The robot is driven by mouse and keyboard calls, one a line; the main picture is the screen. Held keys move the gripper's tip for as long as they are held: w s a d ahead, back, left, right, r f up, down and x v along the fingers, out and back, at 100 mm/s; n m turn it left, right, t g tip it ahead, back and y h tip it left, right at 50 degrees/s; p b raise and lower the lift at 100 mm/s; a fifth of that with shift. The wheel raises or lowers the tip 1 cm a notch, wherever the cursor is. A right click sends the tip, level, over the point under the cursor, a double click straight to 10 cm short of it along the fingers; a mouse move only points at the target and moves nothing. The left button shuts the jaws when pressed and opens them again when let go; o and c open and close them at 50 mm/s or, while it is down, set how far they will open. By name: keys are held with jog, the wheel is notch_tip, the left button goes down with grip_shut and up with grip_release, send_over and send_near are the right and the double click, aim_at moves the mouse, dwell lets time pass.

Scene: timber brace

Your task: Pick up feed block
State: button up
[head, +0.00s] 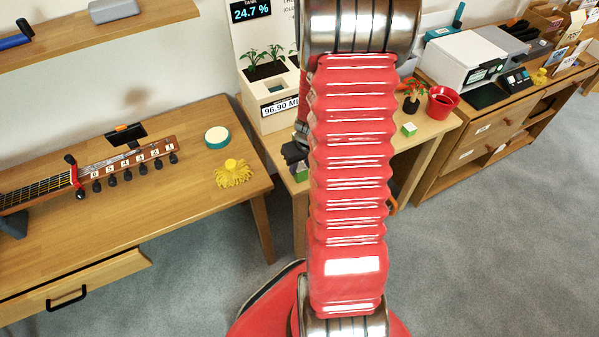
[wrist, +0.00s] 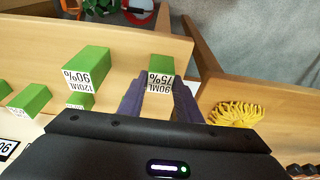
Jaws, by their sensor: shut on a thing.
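Several green feed blocks with white labels show in the wrist view. One block (wrist: 161,69), labelled 90ML 75%, is between the two dark fingers of my gripper (wrist: 159,90), which is shut on it. I cannot tell whether it is clear of the table. A larger block (wrist: 88,65), labelled 120ML 90%, stands to its left, and a smaller block (wrist: 80,101) is just below that. Another block (wrist: 31,98) is further left. In the head view my arm hides most of this area; one green block (head: 409,130) shows right of the arm.
A planter (head: 267,95) reading 96.90 ML stands on the middle table, left of my arm. A yellow tasselled thing (head: 233,174) lies on the left table, also seen in the wrist view (wrist: 236,114).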

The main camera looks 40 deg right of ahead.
jog(key=shift+c, duration=0.9)
jog(key=shift+r, duration=0.1)
notch_tip(320, 180, up, 10)
dwell(0.5)
jog(key=w+a+r+n, duration=0.1)
jog(key=w+a, duration=0.7)
jog(key=a, duration=0.5)
jog(key=w+a+r+n, duration=0.1)
jog(key=w+a+n, duration=0.1)
jog(key=w+a, duration=0.7)
jog(key=a, duration=0.5)
jog(key=shift+a+r+y, duration=0.25)
jog(key=shift+a+y, duration=0.05)
jog(key=shift+y, duration=0.1)
jog(key=shift+w+d, duration=0.1)
